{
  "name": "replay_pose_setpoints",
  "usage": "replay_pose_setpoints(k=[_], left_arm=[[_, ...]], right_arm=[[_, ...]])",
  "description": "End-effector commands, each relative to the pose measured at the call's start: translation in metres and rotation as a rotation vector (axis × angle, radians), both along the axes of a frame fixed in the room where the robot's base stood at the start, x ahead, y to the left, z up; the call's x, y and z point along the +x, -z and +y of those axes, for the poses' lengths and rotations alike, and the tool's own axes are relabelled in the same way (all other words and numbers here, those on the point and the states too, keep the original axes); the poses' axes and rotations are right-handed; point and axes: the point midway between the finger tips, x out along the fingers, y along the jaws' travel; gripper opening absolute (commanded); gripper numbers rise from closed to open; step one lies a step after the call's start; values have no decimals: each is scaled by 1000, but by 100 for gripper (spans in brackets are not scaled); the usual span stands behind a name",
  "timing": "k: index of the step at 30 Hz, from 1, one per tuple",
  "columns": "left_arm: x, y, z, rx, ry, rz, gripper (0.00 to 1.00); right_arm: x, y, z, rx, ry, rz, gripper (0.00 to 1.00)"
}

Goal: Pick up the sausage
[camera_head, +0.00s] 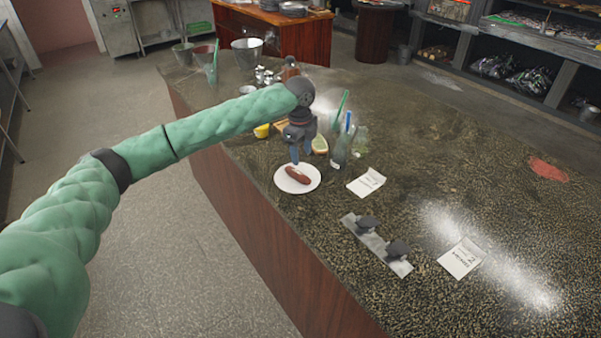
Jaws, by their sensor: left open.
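The sausage (298,175) is reddish brown and lies on a round white plate (284,184) near the left edge of the stone counter. My left gripper (301,157) points down just above the far end of the sausage. Its fingers are small in the picture, and it is open and holds nothing. I cannot tell whether the fingertips touch the sausage. My left arm reaches in from the left, above the floor and the counter edge. My right gripper is not in view.
Bottles (340,147) stand close to the right of the gripper. A paper card (366,182) lies right of the plate, another card (462,258) farther right. A metal strip with dark knobs (377,245) lies nearer. Metal buckets (247,52) stand at the counter's far end. The right of the counter is mostly clear.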

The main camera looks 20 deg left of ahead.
Motion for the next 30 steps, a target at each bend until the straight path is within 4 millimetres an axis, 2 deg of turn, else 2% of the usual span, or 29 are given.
replay_pose_setpoints(k=[6,12,15,20,30], left_arm=[[-6,0,6,32,133,27,50],[-5,9,6,32,163,27,50],[-6,18,6,33,162,27,50],[-5,27,7,32,161,25,50],[-5,51,12,32,159,25,50]], right_arm=[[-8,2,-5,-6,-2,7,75],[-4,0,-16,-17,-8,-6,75],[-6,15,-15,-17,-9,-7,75],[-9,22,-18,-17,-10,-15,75],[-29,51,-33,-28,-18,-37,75]])
